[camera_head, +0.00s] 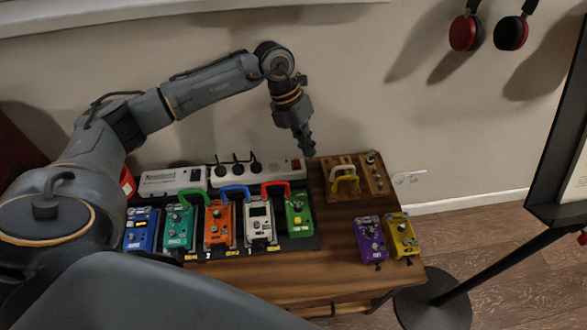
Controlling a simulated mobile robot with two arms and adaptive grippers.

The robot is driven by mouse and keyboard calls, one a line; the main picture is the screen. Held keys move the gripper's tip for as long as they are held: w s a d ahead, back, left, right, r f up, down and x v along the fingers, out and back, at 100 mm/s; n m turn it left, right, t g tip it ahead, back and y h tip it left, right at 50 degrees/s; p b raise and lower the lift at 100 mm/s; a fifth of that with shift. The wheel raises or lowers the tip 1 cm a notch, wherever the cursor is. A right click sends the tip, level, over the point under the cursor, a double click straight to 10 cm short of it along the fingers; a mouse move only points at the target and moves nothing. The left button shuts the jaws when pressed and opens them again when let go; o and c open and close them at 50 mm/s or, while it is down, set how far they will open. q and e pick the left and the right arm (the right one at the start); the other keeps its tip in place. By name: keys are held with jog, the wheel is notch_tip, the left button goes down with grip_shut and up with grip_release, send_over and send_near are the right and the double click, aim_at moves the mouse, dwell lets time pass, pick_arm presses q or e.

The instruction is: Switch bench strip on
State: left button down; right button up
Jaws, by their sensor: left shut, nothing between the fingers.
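The bench strip (268,178) is a long white power strip at the back of the wooden bench, with several black plugs in it. A small red switch (296,164) sits at its right end. Whether the switch is on or off cannot be told. My left gripper (309,152) points down at the strip's right end, just above and right of the red switch. It is shut and empty. Whether its tips touch the strip cannot be told. My right gripper is not in view.
Several coloured pedals, among them an orange one (217,226), stand on a dark board in front of the strip. A white box (160,185) is left of it. A wooden block (372,184) is to the right. Purple (369,238) and yellow (402,237) pedals lie at front right.

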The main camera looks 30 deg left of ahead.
aim_at(296, 161)
pick_arm(q)
jog(key=a+r+m+y+b, duration=0.1)
jog(key=m+b, duration=0.1)
jog(key=m, duration=0.1)
jog(key=w+a+r+m+y+b, duration=0.1)
jog(key=m+y+b, duration=0.1)
jog(key=m, duration=0.1)
jog(key=w+a+r+m+t+y+b, duration=0.1)
jog(key=m+y+b, duration=0.1)
jog(key=m, duration=0.1)
jog(key=shift+a+r, duration=0.25)
jog(key=shift+a, duration=0.05)
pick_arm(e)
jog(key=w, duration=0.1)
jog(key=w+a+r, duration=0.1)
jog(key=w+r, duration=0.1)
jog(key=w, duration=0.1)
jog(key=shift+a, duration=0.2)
pick_arm(q)
jog(key=shift+f, duration=0.1)
